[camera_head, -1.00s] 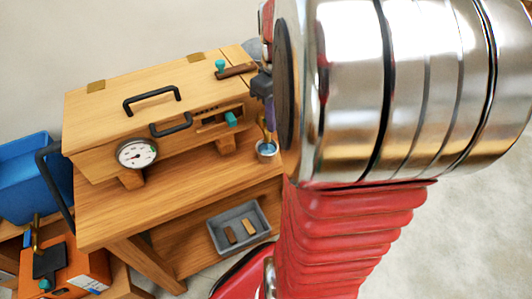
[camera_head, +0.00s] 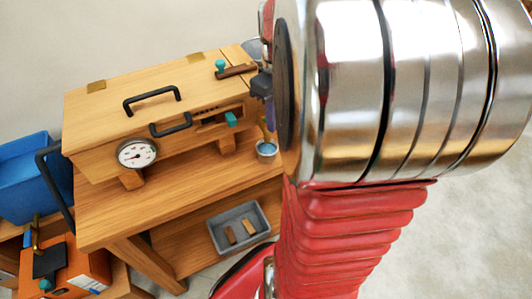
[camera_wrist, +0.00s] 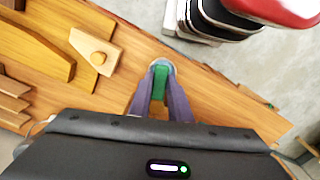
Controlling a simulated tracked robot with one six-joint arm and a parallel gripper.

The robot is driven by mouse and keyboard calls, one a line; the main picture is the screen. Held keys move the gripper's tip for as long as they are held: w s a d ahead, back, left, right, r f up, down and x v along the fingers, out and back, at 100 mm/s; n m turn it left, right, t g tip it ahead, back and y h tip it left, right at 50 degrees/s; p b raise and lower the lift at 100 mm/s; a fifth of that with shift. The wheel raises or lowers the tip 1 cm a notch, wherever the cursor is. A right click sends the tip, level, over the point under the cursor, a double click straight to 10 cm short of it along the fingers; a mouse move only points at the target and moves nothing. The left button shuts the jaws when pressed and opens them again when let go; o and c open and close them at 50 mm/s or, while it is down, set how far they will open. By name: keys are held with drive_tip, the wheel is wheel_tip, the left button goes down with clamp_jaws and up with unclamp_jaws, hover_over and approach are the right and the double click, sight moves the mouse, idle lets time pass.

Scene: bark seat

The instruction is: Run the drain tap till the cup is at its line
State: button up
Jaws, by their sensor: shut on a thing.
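In the head view a small cup (camera_head: 266,152) with blue liquid in it stands on the wooden bench at the right end of the wooden chest (camera_head: 155,105). A brass-coloured tap part (camera_head: 264,130) shows just above the cup. My gripper (camera_wrist: 160,98) has purple fingers and is shut on a green tap handle (camera_wrist: 160,80) in the wrist view. The cup's pale rim (camera_wrist: 162,63) shows just behind the handle there. In the head view my arm hides much of the gripper and tap. The cup's line cannot be made out.
The chest carries a dial gauge (camera_head: 137,154), black handles and a teal knob (camera_head: 220,65) on top. A grey tray (camera_head: 239,229) with small blocks sits on the lower shelf. A blue bin (camera_head: 24,178) and an orange box (camera_head: 75,270) stand at left.

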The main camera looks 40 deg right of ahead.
idle(0.5)
drive_tip(key=shift+o, duration=0.2)
drive_tip(key=shift+w+a+m, duration=0.1)
drive_tip(key=shift+a+m, duration=0.35)
drive_tip(key=shift+m, duration=0.7)
drive_tip(key=shift+w+a+m, duration=0.1)
drive_tip(key=shift+a+m, duration=0.35)
drive_tip(key=shift+m, duration=0.7)
drive_tip(key=o, duration=0.9)
drive_tip(key=shift+c, duration=0.2)
drive_tip(key=shift+r, duration=0.15)
wheel_tip(320, 180, up, 8)
drive_tip(key=shift+s, duration=0.1)
